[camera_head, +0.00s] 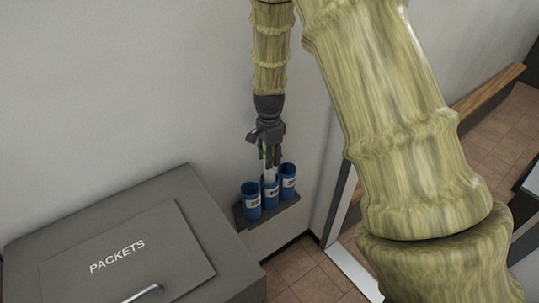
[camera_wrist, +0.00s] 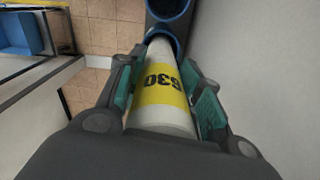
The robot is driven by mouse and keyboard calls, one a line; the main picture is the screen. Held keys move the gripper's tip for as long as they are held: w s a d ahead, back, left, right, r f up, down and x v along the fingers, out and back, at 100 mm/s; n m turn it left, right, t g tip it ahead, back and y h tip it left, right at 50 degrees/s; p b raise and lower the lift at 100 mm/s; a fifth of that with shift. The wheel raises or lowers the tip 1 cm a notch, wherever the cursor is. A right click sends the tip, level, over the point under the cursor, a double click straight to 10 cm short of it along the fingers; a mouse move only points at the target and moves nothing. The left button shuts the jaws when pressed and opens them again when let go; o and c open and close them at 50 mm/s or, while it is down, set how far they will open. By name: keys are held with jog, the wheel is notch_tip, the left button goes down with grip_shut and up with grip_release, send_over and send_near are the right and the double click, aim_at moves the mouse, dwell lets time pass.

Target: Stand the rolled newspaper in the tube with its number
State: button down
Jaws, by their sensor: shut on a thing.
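My gripper (camera_head: 268,152) points down and is shut on a white rolled newspaper (camera_head: 268,173). The newspaper also shows in the wrist view (camera_wrist: 160,112), between the two fingers, with a yellow band whose number looks like 630, upside down. Three blue tubes stand in a small rack: a left tube (camera_head: 252,204), a middle tube (camera_head: 271,197) and a right tube (camera_head: 288,182). The newspaper stands nearly upright, its lower end at the middle tube's mouth. In the wrist view its far end meets a blue rim (camera_wrist: 174,40) and appears inside it; the depth is hidden. The tube labels are too small to read.
The dark rack (camera_head: 285,213) is fixed by the wall corner. A wooden-topped bench (camera_head: 490,95) is at the right. Tiled floor (camera_head: 300,278) lies below.

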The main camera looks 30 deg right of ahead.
jog(key=c, duration=0.9)
grip_release()
notch_tip(320, 180, up, 12)
jog(key=shift+f, duration=0.1)
dwell(0.5)
